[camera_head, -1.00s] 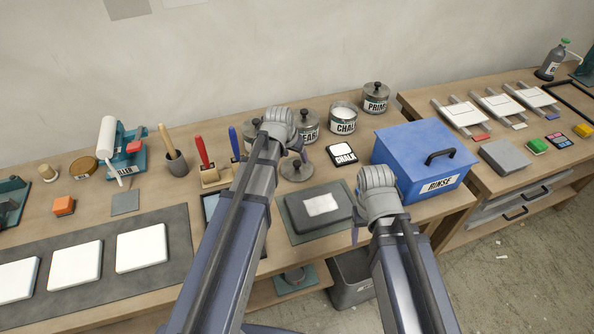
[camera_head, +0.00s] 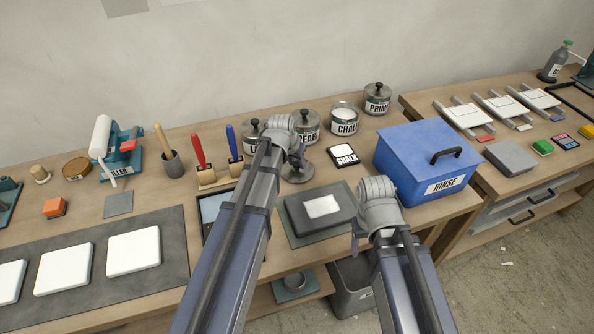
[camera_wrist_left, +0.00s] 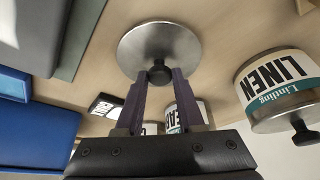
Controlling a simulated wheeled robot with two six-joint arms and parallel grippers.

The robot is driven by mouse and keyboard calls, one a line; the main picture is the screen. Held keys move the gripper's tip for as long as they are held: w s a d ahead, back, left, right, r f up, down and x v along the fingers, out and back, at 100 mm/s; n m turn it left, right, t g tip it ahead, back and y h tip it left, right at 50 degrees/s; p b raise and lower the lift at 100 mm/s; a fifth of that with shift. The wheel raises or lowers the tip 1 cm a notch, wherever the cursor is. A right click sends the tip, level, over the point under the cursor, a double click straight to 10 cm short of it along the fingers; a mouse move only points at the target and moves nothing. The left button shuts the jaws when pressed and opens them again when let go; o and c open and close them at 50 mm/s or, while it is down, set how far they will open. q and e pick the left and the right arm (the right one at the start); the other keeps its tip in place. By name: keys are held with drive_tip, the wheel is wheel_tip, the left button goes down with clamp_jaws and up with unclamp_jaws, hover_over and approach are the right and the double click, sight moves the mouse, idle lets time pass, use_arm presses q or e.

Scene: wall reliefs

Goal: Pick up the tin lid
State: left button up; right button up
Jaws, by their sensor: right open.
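The tin lid (camera_head: 297,176) is a round grey metal disc with a dark knob. It lies on the workbench in front of the row of tins. In the left wrist view the lid (camera_wrist_left: 160,42) shows whole, its knob between my left gripper's fingertips (camera_wrist_left: 160,74). In the head view my left gripper (camera_head: 299,162) is over the lid and partly covers it. Whether its fingers press on the knob cannot be told. My right gripper (camera_head: 356,243) points down beside the blue box, away from the lid; its fingers are mostly hidden.
Lidded tins, including the PRIME tin (camera_head: 376,98), stand behind the lid. The CHALK tin (camera_head: 344,118) is open with white contents. A CHALK card (camera_head: 343,156), a blue RINSE box (camera_head: 428,150) and a dark pad (camera_head: 302,219) lie nearby. Brushes stand left.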

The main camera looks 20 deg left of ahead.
use_arm(q)
clamp_jaws()
drive_tip(key=shift+r, duration=0.1)
